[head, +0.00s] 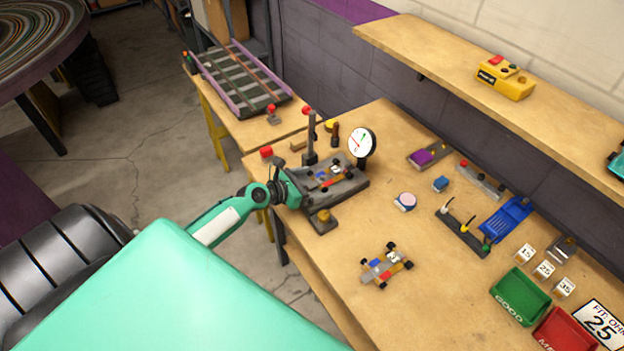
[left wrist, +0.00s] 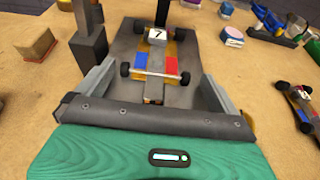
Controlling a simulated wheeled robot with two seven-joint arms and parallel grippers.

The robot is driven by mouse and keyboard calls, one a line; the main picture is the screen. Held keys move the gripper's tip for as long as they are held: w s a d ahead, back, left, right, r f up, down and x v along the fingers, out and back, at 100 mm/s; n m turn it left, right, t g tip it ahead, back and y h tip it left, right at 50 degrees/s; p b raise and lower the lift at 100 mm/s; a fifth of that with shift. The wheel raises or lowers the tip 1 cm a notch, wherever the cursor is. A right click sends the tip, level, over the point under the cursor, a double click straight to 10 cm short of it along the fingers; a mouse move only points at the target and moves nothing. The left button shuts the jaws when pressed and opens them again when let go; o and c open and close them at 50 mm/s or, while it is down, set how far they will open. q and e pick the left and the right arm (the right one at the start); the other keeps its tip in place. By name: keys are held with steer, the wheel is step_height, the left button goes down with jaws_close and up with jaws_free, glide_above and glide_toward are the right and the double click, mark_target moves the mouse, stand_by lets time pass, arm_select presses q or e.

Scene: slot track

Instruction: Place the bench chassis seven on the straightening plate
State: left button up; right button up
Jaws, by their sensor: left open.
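The bench chassis seven (left wrist: 156,62) is a small car chassis with a white tag marked 7, a blue and a red block and black wheels. It appears to rest on the grey straightening plate (left wrist: 205,50). In the head view the chassis (head: 327,175) is small and partly hidden on the plate (head: 346,190), below the dial gauge. My left gripper (head: 308,184) is at the plate's left end. In the left wrist view its open fingers (left wrist: 157,78) stand apart on either side of the chassis's near end, seemingly not touching it. My right gripper is out of view.
A second chassis (head: 386,266) lies on the bench in front of the plate. Green (head: 520,296) and red (head: 566,333) bins stand at the right. The bench between is mostly clear.

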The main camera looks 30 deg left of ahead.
arm_select(q)
steer(key=b+v, duration=0.1)
steer(key=v, duration=1)
steer(key=shift+s+a+r, duration=0.2)
steer(key=shift+s+r, duration=0.05)
steer(key=shift+r, duration=0.05)
